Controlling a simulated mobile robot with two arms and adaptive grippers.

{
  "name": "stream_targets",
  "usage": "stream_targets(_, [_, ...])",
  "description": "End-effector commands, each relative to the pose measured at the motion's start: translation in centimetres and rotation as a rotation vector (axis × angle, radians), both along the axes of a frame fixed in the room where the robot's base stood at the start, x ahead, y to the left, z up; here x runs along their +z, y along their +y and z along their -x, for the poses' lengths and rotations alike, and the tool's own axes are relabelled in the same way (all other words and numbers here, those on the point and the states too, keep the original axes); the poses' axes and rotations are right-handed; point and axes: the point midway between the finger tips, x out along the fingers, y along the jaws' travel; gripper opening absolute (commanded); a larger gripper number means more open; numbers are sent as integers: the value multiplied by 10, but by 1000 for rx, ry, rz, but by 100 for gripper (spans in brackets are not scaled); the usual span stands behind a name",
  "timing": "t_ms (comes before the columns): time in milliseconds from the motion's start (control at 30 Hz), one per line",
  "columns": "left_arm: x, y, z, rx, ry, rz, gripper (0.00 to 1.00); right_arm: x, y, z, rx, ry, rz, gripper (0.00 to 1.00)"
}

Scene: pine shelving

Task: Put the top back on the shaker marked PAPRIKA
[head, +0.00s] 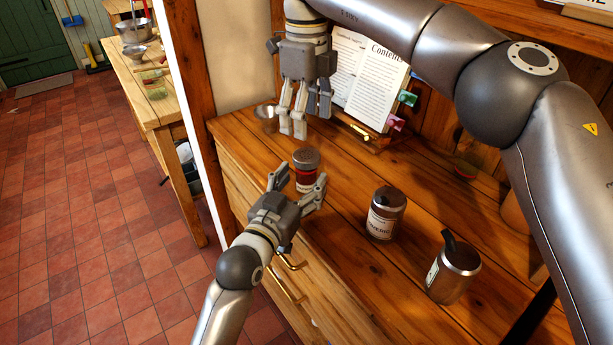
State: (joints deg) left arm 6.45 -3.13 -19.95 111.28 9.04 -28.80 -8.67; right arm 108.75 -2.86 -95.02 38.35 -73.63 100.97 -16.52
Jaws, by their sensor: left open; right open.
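A small jar with red contents and a grey upper end (306,160) stands upright on the wooden counter. Its label is too small to read and partly hidden. My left gripper (299,184) is open, its fingers in front of and around the jar's lower part; I cannot tell if they touch it. My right gripper (306,120) is open and empty, pointing down above and behind the jar. A small metal cup-like piece (266,115) sits left of the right gripper, partly hidden; I cannot tell if it is a top. No PAPRIKA lettering is readable.
A dark-topped metal shaker (386,214) with a partly legible label and a metal canister (453,274) stand to the right. An open book (365,85) leans on a wooden stand behind. The counter (345,190) between is clear.

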Motion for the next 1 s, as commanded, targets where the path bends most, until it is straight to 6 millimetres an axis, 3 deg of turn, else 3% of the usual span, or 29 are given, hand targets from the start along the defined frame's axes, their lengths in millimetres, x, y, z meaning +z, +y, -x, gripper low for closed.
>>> stream_targets(433, [0, -4, -8, 0, -1, 0, 65, 0, 0, 0, 0, 0, 0, 67])
stream_targets(933, [0, -3, -7, 0, 0, 0, 2, 0, 0, 0, 0, 0, 0, 67])
stream_targets(1000, [0, -3, -7, 0, 0, 0, 0, 0, 0, 0, 0, 0, 0, 67])
